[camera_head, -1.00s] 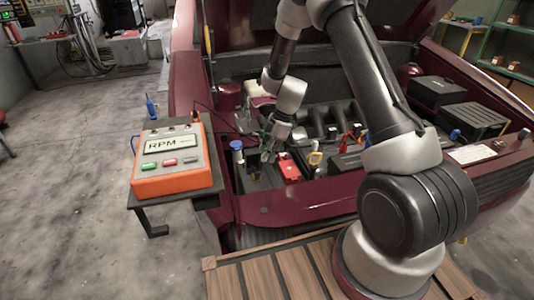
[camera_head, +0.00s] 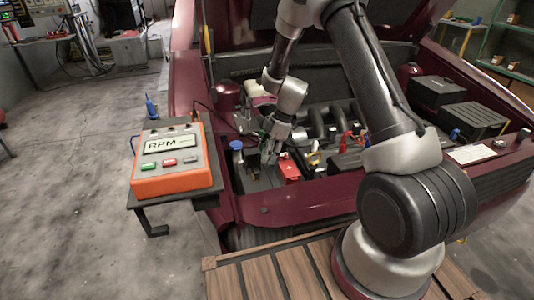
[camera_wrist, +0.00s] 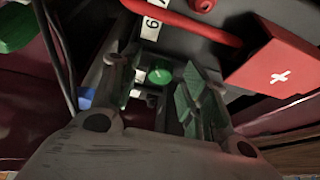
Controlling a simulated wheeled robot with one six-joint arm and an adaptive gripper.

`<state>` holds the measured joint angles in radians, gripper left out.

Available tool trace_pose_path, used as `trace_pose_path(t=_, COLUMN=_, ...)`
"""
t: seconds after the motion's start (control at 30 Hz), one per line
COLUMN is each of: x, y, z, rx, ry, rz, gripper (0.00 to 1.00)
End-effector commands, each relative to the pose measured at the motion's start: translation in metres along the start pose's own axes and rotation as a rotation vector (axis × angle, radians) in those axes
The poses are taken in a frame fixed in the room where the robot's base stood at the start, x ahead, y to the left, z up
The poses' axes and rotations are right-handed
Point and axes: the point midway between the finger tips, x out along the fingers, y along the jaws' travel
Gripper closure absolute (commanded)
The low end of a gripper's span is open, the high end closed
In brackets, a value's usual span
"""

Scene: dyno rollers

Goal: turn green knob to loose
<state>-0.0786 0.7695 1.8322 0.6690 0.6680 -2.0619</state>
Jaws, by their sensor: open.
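A small round green knob (camera_wrist: 159,76) shows in the wrist view, between the two fingers of my gripper (camera_wrist: 158,95). The fingers have green pads and stand apart, with a gap on the side of the knob nearest the right finger. I cannot tell whether the left finger touches it. In the head view my gripper (camera_head: 272,157) points down into the engine bay, just left of a red cap (camera_head: 289,171). The knob cannot be made out in the head view, as the gripper covers that spot.
A red block with a white plus (camera_wrist: 278,76) and a red cable (camera_wrist: 195,25) lie close to the right finger. A larger green object (camera_wrist: 15,27) is at upper left. An orange RPM box (camera_head: 172,160) stands left of the car, and a blue cap (camera_head: 236,145) is near the gripper.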

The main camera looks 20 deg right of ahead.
Motion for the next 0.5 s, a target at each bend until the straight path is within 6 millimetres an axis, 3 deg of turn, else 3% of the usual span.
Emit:
trace_pose_path(t=0.17, x=-0.008, y=0.000, z=0.000, rx=-0.001, ry=0.000, rz=0.001, gripper=0.55)
trace_pose_path(t=0.5, x=-0.079, y=0.001, z=0.000, rx=-0.001, ry=0.000, rz=0.005, gripper=0.55)
